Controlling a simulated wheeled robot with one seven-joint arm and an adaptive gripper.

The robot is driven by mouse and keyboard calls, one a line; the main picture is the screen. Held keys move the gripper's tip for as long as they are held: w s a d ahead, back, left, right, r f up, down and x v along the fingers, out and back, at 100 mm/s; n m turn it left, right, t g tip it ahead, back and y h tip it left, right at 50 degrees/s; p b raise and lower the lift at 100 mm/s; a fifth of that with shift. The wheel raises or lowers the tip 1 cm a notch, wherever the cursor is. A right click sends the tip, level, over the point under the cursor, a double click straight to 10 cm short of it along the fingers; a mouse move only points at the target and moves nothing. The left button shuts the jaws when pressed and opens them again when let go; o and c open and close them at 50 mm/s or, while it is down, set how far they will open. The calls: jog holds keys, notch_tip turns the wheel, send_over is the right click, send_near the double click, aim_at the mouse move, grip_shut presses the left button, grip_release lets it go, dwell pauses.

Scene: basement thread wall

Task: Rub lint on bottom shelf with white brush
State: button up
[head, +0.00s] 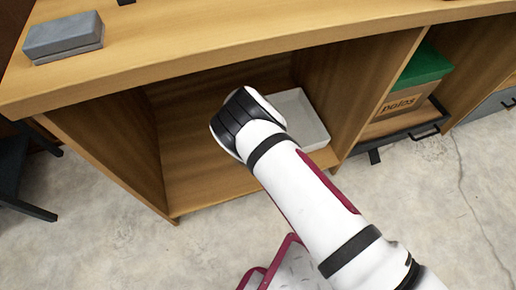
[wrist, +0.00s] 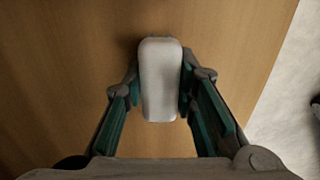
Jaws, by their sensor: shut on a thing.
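The white brush (wrist: 160,78) shows in the wrist view as a pale rounded block, upright in the picture between the fingers of my gripper (wrist: 159,90). My gripper is shut on it, and the brush is over the wooden bottom shelf (wrist: 60,60). I cannot tell whether the brush touches the shelf. In the head view my arm reaches into the open bay above the bottom shelf (head: 190,190), and my arm hides the gripper and brush. No lint can be made out in either view.
A white tray (head: 308,130) stands in the bay, right of my arm. A wooden divider (head: 350,90) separates it from a bay with a green-lidded box (head: 405,95). A grey block (head: 65,40) lies on the top surface. Concrete floor (head: 440,200) is open in front.

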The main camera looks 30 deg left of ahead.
jog(key=shift+f, duration=0.95)
